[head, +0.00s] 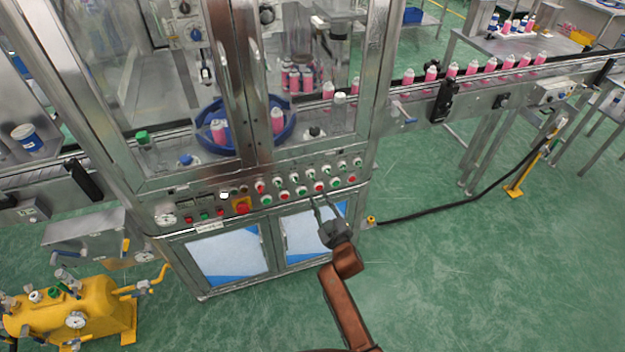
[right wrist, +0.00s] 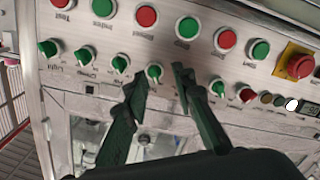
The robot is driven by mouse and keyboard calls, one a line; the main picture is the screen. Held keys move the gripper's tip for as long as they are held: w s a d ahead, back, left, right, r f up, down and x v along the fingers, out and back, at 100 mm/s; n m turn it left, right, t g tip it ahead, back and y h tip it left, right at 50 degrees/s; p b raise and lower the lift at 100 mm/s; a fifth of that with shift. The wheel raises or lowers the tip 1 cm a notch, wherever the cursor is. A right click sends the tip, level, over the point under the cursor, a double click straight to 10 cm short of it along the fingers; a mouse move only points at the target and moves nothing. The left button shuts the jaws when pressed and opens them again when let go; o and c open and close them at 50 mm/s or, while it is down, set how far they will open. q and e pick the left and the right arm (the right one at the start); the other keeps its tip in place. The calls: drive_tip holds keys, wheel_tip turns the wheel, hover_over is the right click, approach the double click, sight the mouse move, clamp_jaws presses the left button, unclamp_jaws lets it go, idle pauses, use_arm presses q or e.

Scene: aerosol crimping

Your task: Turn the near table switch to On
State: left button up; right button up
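The machine's control panel (head: 228,211) carries rows of small red and green buttons and switches. In the right wrist view the panel appears upside down, with a row of green knobs. One green knob (right wrist: 154,71) shows between my right gripper's fingertips; its label is too small to read surely. My right gripper (head: 320,201) is in front of the panel's lower right part. In the right wrist view its two dark fingers (right wrist: 158,76) are apart, one on each side of that knob, with gaps visible. Whether they touch the panel is unclear. My left gripper is out of view.
Neighbouring green knobs (right wrist: 119,63) and (right wrist: 217,87) sit close to the fingers. A red emergency button (right wrist: 300,66) is on a yellow plate. Glass doors (head: 190,100) stand above the panel. A black cable (head: 440,212) runs right. The green floor in front is clear.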

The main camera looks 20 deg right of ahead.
sight(312, 178)
drive_tip(key=shift+t, duration=0.3)
drive_tip(key=w+r, duration=0.1)
drive_tip(key=w, duration=0.1)
drive_tip(key=w+b, duration=0.1)
drive_tip(key=w, duration=0.1)
drive_tip(key=w+r, duration=0.1)
drive_tip(key=w, duration=0.2)
drive_tip(key=shift+a+r+b, duration=0.15)
drive_tip(key=shift+r+b, duration=0.15)
drive_tip(key=shift+r, duration=0.05)
drive_tip(key=shift+w, duration=0.55)
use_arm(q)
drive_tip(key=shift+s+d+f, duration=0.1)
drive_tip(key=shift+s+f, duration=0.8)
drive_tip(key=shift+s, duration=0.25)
use_arm(e)
drive_tip(key=shift+r, duration=0.1)
drive_tip(key=shift+c, duration=0.5)
clamp_jaws()
